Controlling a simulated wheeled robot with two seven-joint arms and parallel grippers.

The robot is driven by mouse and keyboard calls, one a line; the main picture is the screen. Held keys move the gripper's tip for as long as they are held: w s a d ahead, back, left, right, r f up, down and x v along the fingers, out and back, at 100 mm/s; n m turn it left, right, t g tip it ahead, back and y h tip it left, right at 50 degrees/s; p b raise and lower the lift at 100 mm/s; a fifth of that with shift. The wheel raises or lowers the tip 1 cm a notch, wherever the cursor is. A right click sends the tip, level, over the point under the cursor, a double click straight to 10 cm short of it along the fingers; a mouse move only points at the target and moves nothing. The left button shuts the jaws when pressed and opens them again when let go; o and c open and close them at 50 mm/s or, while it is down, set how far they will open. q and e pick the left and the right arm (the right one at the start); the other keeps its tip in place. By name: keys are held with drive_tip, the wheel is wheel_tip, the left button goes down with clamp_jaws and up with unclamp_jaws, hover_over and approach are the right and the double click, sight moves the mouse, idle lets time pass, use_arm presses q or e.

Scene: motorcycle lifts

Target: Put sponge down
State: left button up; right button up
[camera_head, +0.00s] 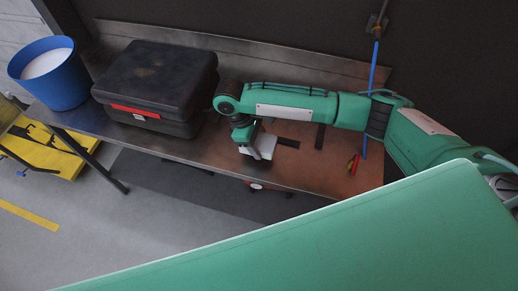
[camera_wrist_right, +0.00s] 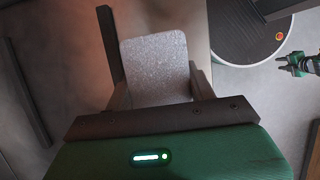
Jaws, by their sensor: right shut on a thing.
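The sponge (camera_wrist_right: 155,70) is a light grey speckled block with rounded corners. In the right wrist view it sits between the two dark fingers of my right gripper (camera_wrist_right: 160,88), which is shut on it. In the head view my right gripper (camera_head: 258,150) hangs at the end of the green arm, over the front part of the brown bench (camera_head: 215,150). A pale shape there may be gripper or sponge. I cannot tell whether the sponge touches the bench. My left gripper (camera_wrist_right: 294,65) shows small at the right wrist view's right edge, with fingers apart.
A black case (camera_head: 155,80) with a red label and a blue bucket (camera_head: 62,82) stand left of my right gripper. Dark strips (camera_head: 320,137) and a small red and yellow item (camera_head: 352,164) lie right of it. A blue rod (camera_head: 372,75) stands farther right.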

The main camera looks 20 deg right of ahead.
sight(259, 149)
wheel_tip(259, 149, down, 4)
drive_tip(key=shift+r+p, duration=0.25)
drive_tip(key=shift+p, duration=0.1)
drive_tip(key=shift+f, duration=0.45)
drive_tip(key=o, duration=0.9)
drive_tip(key=shift+f, duration=0.1)
drive_tip(key=shift+a+r, duration=0.15)
drive_tip(key=shift+r, duration=0.25)
drive_tip(key=b+v, duration=0.1)
drive_tip(key=v, duration=0.8)
drive_tip(key=shift+w+r+b, duration=0.1)
drive_tip(key=shift+r+b, duration=0.15)
drive_tip(key=shift+b, duration=0.15)
drive_tip(key=shift+v, duration=0.95)
